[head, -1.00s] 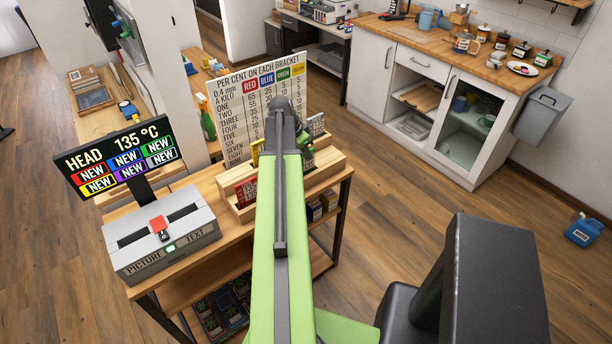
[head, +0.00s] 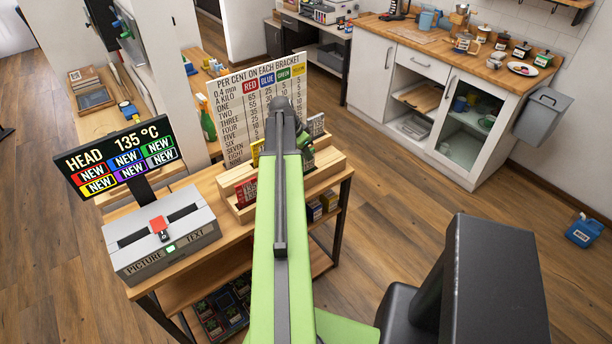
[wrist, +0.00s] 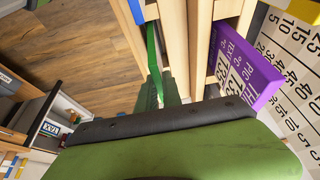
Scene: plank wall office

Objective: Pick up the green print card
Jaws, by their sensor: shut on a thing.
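The green print card (wrist: 154,58) shows edge-on as a thin green strip in the wrist view, beside the pale wooden rack. My gripper (wrist: 163,92) is shut on its near end; the fingertips are dark green and partly hidden behind the wrist's dark edge. In the head view my gripper (head: 306,150) is small and green, at the rack's right part, mostly behind my arm. The card cannot be told apart from the gripper there. Whether the card is clear of its slot cannot be told.
The wooden rack (head: 322,172) stands on a wooden table before a price board (head: 238,100). It holds a red card (head: 246,191); a purple card (wrist: 238,72) is near my gripper. A grey press (head: 160,238) and a sign (head: 118,158) stand at left.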

